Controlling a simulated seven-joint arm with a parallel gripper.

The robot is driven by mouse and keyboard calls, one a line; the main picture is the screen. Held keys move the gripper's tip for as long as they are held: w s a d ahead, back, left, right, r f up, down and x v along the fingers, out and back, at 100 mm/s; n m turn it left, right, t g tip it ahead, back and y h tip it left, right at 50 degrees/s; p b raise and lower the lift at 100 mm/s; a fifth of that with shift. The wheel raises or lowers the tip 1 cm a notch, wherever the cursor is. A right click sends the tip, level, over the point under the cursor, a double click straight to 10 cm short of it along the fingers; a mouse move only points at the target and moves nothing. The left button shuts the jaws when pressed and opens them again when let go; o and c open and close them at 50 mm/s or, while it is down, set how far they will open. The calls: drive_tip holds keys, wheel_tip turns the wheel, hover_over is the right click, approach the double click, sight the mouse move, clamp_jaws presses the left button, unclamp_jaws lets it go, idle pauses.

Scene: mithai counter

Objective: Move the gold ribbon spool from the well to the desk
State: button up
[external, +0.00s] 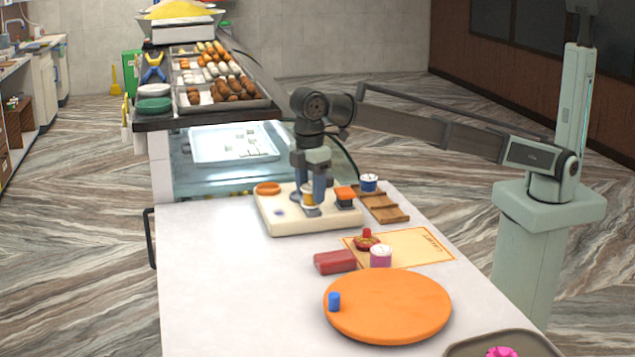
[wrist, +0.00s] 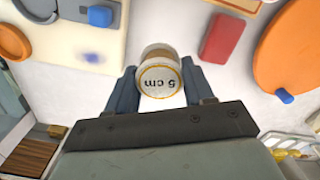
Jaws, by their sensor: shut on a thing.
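The gold ribbon spool (external: 308,197) is held between the fingers of my gripper (external: 311,205). In the wrist view the spool (wrist: 160,75) shows a pale round end marked "5 cm", with a finger of my gripper (wrist: 160,88) on either side. It appears raised, with bare white desk (external: 215,285) behind it in the wrist view, to the right of the cream block (external: 275,222). That block has a small bluish-purple spot (external: 279,212), which also shows in the wrist view (wrist: 92,57); I cannot tell whether it is the well.
A red block (external: 334,262), pink-and-white spool (external: 380,257), yellow mat (external: 425,242) and orange round board (external: 400,310) lie nearer. The desk's front left is clear.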

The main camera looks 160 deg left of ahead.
drive_tip(key=shift+w+a+f+m, duration=0.3)
drive_tip(key=shift+w+a+f, duration=0.15)
drive_tip(key=shift+a, duration=0.2)
drive_tip(key=shift+s+m, duration=0.15)
drive_tip(key=shift+m, duration=0.15)
drive_tip(key=shift+f+m, duration=0.1)
drive_tip(key=shift+m, duration=0.8)
drive_tip(key=shift+f, duration=4.95)
drive_tip(key=o, duration=1)
drive_tip(key=shift+f, duration=0.1)
drive_tip(key=shift+o, duration=0.2)
wheel_tip(320, 180, up, 12)
drive_tip(key=shift+r, duration=0.15)
